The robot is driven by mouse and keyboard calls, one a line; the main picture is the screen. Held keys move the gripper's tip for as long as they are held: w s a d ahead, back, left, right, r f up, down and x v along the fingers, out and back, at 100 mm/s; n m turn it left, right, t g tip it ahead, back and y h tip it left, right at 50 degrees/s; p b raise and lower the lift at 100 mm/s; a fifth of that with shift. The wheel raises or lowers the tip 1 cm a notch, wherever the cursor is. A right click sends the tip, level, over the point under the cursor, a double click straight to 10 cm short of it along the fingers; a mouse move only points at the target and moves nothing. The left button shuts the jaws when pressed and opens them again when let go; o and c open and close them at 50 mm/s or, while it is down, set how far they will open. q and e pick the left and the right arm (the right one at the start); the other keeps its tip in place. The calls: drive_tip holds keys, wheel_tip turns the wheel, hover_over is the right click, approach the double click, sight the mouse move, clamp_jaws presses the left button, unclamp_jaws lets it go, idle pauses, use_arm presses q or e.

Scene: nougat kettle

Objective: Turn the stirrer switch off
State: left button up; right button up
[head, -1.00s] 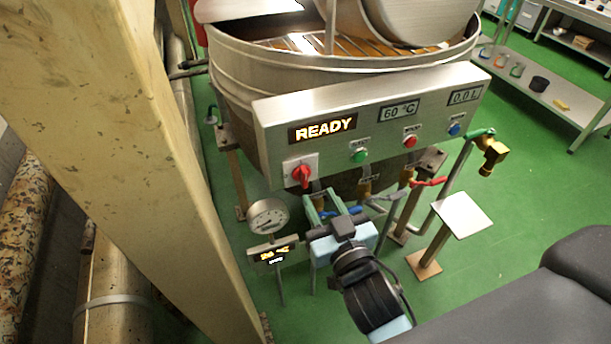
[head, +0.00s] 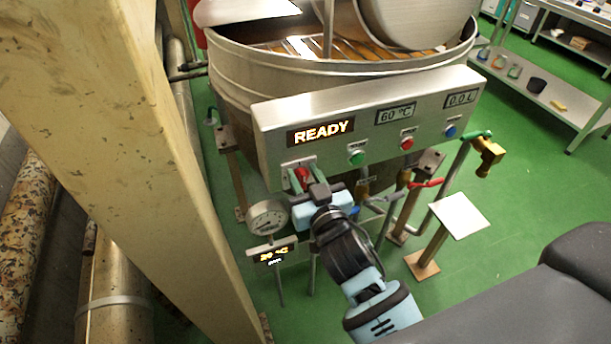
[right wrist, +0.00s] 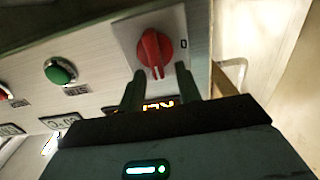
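The stirrer switch is a red rotary knob (head: 302,174) on a pale square plate at the lower left of the steel control panel (head: 275,140). In the right wrist view the red knob (right wrist: 154,48) is at the top middle, with a "0" mark to its right. My right gripper (head: 304,180) is in front of the switch and partly covers it. In the right wrist view my right gripper (right wrist: 158,82) is open, its two green fingers apart with the knob just beyond and between their tips. Contact cannot be made out. My left gripper is not in view.
The panel also carries a lit READY display (head: 320,131), a green button (head: 356,155), a red button (head: 407,143) and a blue button (head: 450,131). A round gauge (head: 267,218) stands just below the switch. A thick beige post (head: 130,150) rises on the left.

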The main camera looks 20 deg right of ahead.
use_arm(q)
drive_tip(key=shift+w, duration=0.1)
use_arm(e)
drive_tip(key=shift+c, duration=0.2)
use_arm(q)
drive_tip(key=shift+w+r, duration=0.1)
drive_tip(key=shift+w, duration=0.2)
use_arm(e)
clamp_jaws()
